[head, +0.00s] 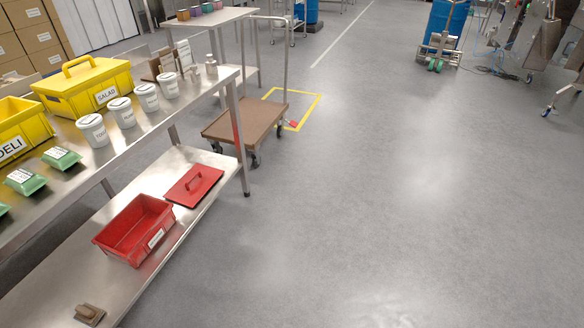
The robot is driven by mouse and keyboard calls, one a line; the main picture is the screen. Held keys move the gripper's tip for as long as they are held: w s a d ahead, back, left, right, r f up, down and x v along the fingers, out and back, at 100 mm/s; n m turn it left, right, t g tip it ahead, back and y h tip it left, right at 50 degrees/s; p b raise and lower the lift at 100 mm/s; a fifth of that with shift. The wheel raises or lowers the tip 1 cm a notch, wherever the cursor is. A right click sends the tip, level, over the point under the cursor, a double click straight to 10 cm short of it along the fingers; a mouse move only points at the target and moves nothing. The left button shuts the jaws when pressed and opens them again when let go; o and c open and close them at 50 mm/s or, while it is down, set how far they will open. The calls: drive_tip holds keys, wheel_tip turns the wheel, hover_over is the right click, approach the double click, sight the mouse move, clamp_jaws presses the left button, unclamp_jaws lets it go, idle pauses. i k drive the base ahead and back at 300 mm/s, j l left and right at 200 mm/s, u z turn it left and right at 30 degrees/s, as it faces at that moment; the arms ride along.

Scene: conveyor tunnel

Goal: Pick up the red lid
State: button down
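The red lid (195,185) is a flat red panel with a raised handle on top. In the head view it lies flat on the metal lower shelf (180,163) of the table at the left, near the shelf's right end. The open red bin (135,230) stands on the same shelf just in front of and left of the lid, with a white label on its side. The lid lies beside the bin, not on it. My gripper is not in view.
The upper shelf above holds yellow bins (88,88), white tubs (147,97) and green packs (62,157). A table leg (238,135) stands by the lid. A brown cart (243,121) is behind. The floor (400,200) to the right is clear.

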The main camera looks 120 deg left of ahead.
sight(192, 187)
drive_tip(key=l+u, duration=0.15)
drive_tip(key=u, duration=1.55)
drive_tip(key=i+u, duration=0.15)
drive_tip(key=u, duration=2.9)
drive_tip(key=i+l+u, duration=0.15)
drive_tip(key=i+l, duration=0.2)
drive_tip(key=i, duration=0.25)
drive_tip(key=i+l+u, duration=0.15)
drive_tip(key=i+l, duration=0.25)
drive_tip(key=i, duration=0.2)
drive_tip(key=i+l+u, duration=0.1)
drive_tip(key=l, duration=0.25)
drive_tip(key=i+l+u, duration=0.1)
drive_tip(key=l, duration=0.25)
drive_tip(key=i+l+u, duration=0.1)
drive_tip(key=i+l, duration=0.15)
drive_tip(key=l, duration=0.15)
drive_tip(key=i+l+u, duration=0.1)
drive_tip(key=l, duration=0.3)
drive_tip(key=i+l+u, duration=0.1)
drive_tip(key=l, duration=0.3)
drive_tip(key=k+l+u, duration=0.1)
drive_tip(key=l, duration=0.35)
drive_tip(key=l+u, duration=0.15)
drive_tip(key=l, duration=0.25)
drive_tip(key=k+l+u, duration=0.1)
drive_tip(key=l, duration=0.35)
drive_tip(key=k+l, duration=0.3)
drive_tip(key=k, duration=0.15)
